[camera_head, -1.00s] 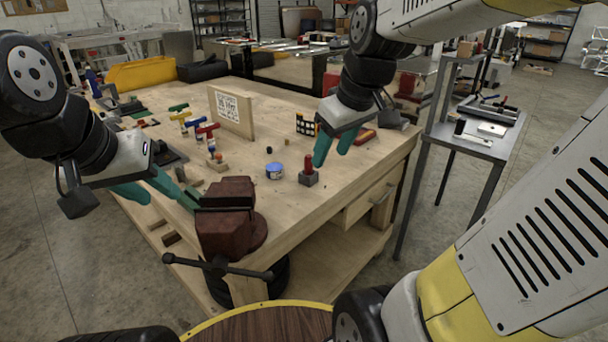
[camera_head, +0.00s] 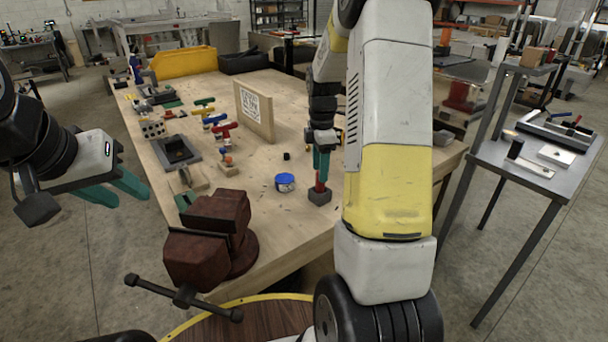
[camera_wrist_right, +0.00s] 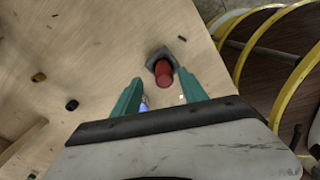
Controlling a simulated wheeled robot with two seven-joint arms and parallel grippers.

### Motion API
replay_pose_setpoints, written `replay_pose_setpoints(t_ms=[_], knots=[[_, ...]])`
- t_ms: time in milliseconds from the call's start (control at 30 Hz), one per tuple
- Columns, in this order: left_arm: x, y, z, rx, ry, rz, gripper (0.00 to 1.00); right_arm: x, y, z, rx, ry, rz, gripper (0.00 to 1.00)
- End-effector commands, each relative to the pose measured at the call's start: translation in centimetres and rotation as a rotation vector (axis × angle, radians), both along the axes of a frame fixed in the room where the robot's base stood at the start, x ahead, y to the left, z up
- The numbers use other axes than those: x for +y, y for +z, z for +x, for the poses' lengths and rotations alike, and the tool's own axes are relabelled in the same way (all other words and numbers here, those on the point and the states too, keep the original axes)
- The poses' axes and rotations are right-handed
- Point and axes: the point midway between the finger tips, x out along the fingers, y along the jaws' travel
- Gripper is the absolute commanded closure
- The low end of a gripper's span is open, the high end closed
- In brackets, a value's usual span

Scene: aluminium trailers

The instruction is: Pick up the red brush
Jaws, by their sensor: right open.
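The red brush (camera_head: 320,187) stands upright on the workbench, a red handle on a grey block-like base. In the right wrist view its handle (camera_wrist_right: 164,75) points toward the camera, between the lines of the two teal fingertips. My right gripper (camera_head: 322,172) is open, directly above and around the top of the handle, with fingers pointing down. I cannot tell whether a finger touches it. My left gripper (camera_head: 131,200) is open and empty, off the bench's left edge.
A blue-lidded can (camera_head: 285,182) stands close left of the brush. A dark red vise (camera_head: 212,238) is at the near corner. A wooden board with a printed code (camera_head: 254,110) and coloured clamps (camera_head: 222,131) are farther back. A metal side table (camera_head: 540,160) stands right.

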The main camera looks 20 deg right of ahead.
Motion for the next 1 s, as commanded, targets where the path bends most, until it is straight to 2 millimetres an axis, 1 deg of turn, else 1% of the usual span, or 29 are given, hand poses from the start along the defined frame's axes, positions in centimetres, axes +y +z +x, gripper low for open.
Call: replay_pose_setpoints(t_ms=[133, 200, 300, 567, 700, 767, 800, 833, 1000], knots=[[0.0, 0.0, 0.0, 0.0, 0.0, 0.0, 0.64, -0.1, -2.3, -0.7, 0.004, 0.001, 0.0, 0.49], [0.0, 0.0, 0.0, 0.0, 0.0, 0.0, 0.64, -0.1, -3.3, -0.6, 0.002, 0.0, 0.0, 0.49], [0.0, 0.0, 0.0, 0.0, 0.0, 0.0, 0.64, -0.1, -4.1, -0.6, 0.0, 0.0, 0.0, 0.49], [0.0, 0.0, 0.0, 0.0, 0.0, 0.0, 0.64, -0.1, -4.3, -0.6, -0.002, -0.001, 0.0, 0.49], [0.0, 0.0, 0.0, 0.0, 0.0, 0.0, 0.64, -0.1, -4.3, -0.6, -0.002, -0.001, 0.0, 0.77], [0.0, 0.0, 0.0, 0.0, 0.0, 0.0, 0.64, -0.1, -4.3, -0.6, -0.002, -0.001, 0.0, 0.89], [0.0, 0.0, 0.0, 0.0, 0.0, 0.0, 0.64, -0.1, -4.3, -0.6, -0.002, -0.001, 0.0, 0.97], [0.0, 0.0, 0.0, 0.0, 0.0, 0.0, 0.64, -0.1, -4.3, -0.6, -0.002, -0.001, 0.0, 1.0], [0.0, 0.0, 0.0, 0.0, 0.0, 0.0, 0.64, -0.1, -4.3, -0.5, -0.002, -0.001, 0.0, 1.0]])
